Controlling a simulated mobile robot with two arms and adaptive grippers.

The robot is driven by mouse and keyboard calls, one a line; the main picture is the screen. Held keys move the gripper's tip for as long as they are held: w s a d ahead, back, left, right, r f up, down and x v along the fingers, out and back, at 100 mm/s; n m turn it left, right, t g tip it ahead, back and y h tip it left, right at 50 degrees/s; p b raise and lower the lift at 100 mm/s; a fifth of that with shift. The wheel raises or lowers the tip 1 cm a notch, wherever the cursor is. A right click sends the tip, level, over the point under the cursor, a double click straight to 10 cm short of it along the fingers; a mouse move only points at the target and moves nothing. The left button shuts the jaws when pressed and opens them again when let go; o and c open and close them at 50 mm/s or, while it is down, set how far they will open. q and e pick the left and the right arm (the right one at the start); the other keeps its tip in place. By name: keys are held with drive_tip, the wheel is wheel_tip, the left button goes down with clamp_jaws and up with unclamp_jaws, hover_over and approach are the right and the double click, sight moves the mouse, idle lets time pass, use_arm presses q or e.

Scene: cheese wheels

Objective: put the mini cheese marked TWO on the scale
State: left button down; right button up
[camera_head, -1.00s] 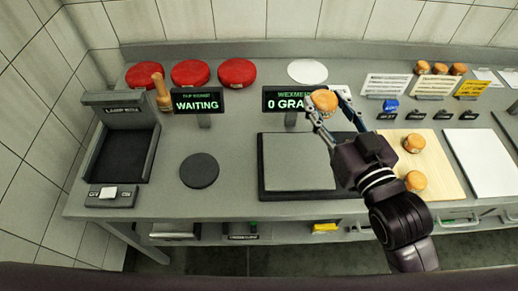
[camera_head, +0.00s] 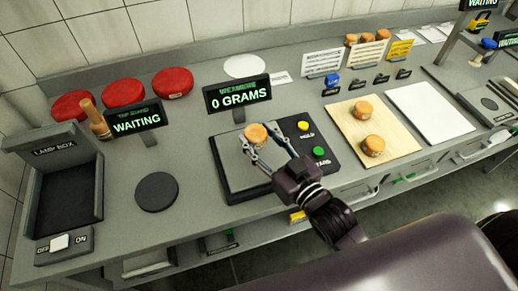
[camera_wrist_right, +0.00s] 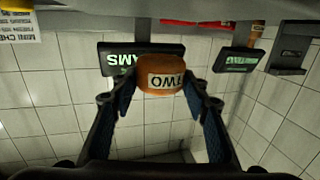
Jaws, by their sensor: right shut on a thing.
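My right gripper (camera_head: 251,150) is shut on a small orange mini cheese (camera_head: 256,135). In the right wrist view (camera_wrist_right: 160,95) the fingers hold this cheese (camera_wrist_right: 158,66), and its white label reads TWO upside down. The scale's pale plate (camera_head: 235,172) lies under the gripper in the head view, and the cheese appears above its back part. The scale's display (camera_head: 238,96) reads 0 GRAMS. My left gripper is in neither view.
Two mini cheeses stand on a wooden board (camera_head: 392,137) right of the scale. Yellow (camera_head: 303,126) and green (camera_head: 319,152) buttons are beside the plate. A dark round pad (camera_head: 157,191), a lamp box (camera_head: 55,148) and red wheels (camera_head: 123,93) are left.

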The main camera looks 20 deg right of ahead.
sight(261, 153)
drive_tip(key=shift+f, duration=2.2)
drive_tip(key=shift+f, duration=0.15)
drive_tip(key=o, duration=1.2)
drive_tip(key=shift+s+d, duration=0.15)
drive_tip(key=shift+s, duration=0.3)
drive_tip(key=b+v, duration=0.2)
drive_tip(key=v, duration=0.7)
drive_tip(key=shift+s+d, duration=0.1)
drive_tip(key=shift+s, duration=0.2)
drive_tip(key=shift+s+d, duration=0.2)
drive_tip(key=shift+s, duration=0.45)
